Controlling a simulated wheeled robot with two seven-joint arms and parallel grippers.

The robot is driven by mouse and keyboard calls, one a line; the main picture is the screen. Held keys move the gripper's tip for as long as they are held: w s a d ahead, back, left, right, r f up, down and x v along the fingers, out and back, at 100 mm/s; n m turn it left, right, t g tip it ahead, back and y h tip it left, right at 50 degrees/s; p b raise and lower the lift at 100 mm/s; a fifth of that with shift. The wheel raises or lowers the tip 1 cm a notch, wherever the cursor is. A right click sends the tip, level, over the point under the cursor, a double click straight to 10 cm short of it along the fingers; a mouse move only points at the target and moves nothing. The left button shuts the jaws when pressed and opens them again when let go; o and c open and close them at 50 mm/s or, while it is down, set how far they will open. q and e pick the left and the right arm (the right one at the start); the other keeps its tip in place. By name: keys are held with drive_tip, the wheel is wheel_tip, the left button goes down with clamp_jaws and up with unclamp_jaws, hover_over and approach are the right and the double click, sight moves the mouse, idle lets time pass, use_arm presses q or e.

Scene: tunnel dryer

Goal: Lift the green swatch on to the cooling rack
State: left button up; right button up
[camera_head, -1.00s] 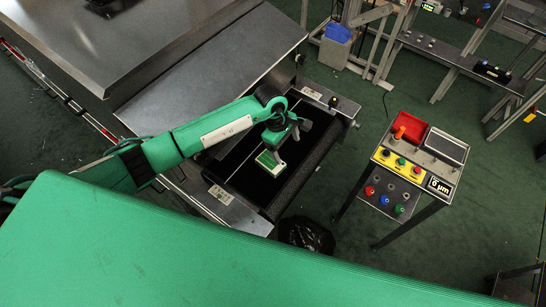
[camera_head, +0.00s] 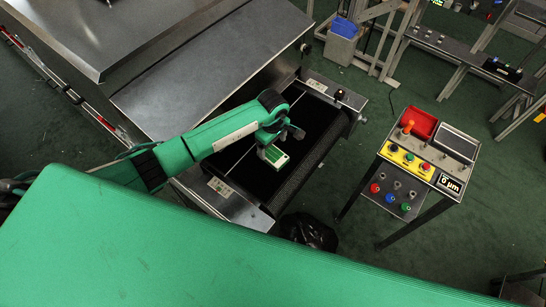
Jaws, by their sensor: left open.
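The green swatch (camera_head: 273,156), a small green piece with a pale edge, appears on the black belt at the dryer's outlet. My left gripper (camera_head: 292,133) is open, just above and beside the swatch in the picture. Its wrist hides part of the belt there, and I cannot tell whether the fingers touch the swatch. I cannot make out a cooling rack in this view. My right gripper is not in view.
The black belt (camera_head: 309,125) lies between metal side rails, in front of the sloping metal hood (camera_head: 215,70). A control stand (camera_head: 425,157) with coloured buttons and a red tray stands to the right. A dark bin (camera_head: 308,231) sits below the belt's end.

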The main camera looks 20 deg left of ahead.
sight(272, 153)
use_arm(q)
drive_tip(key=f+b, duration=0.1)
drive_tip(key=f, duration=0.3)
drive_tip(key=shift+s, duration=0.2)
drive_tip(key=shift+r, duration=0.1)
drive_tip(key=c, duration=1.2)
drive_tip(key=shift+o, duration=0.2)
